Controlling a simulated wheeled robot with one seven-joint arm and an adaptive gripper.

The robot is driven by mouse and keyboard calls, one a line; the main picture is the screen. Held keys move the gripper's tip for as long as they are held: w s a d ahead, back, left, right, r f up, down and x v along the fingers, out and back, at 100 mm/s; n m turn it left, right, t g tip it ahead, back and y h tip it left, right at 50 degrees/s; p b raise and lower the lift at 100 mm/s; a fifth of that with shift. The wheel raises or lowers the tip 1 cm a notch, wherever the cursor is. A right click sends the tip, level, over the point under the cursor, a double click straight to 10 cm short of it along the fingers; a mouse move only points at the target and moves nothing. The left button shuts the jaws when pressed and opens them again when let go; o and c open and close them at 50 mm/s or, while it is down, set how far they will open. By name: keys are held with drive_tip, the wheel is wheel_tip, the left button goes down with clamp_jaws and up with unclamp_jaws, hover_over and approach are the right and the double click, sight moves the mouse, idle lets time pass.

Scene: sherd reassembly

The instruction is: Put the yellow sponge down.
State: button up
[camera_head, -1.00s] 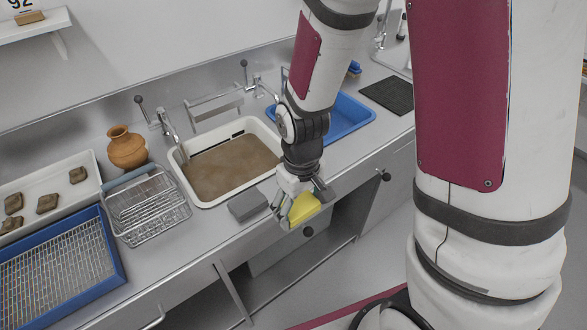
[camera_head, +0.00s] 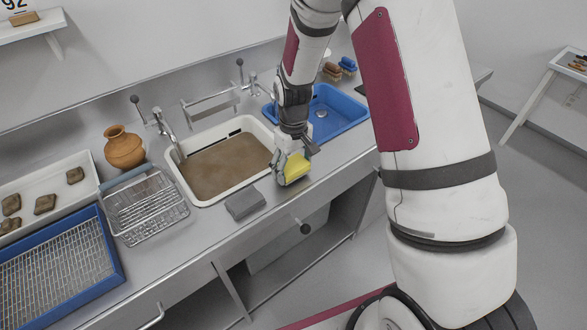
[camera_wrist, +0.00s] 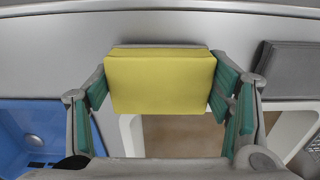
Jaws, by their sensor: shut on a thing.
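The yellow sponge (camera_head: 296,168) is in my gripper (camera_head: 290,168), above the counter's front part, between the white basin of brown water and the front edge. In the wrist view the sponge (camera_wrist: 160,80) shows as a yellow block, with the green-padded fingers of my gripper (camera_wrist: 160,88) shut on its left and right sides. I cannot tell whether its underside touches the counter.
A grey block (camera_head: 245,204) lies on the counter left of my gripper. The white basin (camera_head: 205,202) and blue basin (camera_head: 357,112) are behind. A wire rack (camera_head: 148,208), a clay pot (camera_head: 124,148) and a blue-framed mesh tray (camera_head: 117,262) stand left. Bare counter (camera_head: 325,170) shows to the right.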

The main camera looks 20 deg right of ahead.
drive_tip(key=shift+f, duration=0.6)
drive_tip(key=shift+f, duration=0.1)
drive_tip(key=o, duration=1.2)
drive_tip(key=shift+o, duration=0.2)
wheel_tip(320, 180, up, 12)
wheel_tip(320, 180, up, 8)
drive_tip(key=t, duration=0.1)
hover_over(293, 165)
drive_tip(key=s, duration=0.4)
drive_tip(key=s+r+m+t, duration=0.1)
drive_tip(key=s+r, duration=0.4)
drive_tip(key=s, duration=0.5)
drive_tip(key=s+r+m+t, duration=0.2)
drive_tip(key=s+r, duration=0.4)
drive_tip(key=s, duration=0.5)
drive_tip(key=shift+s+d+m+t+b, duration=0.15)
drive_tip(key=shift+s+m+t+b, duration=0.15)
drive_tip(key=shift+t+b, duration=0.1)
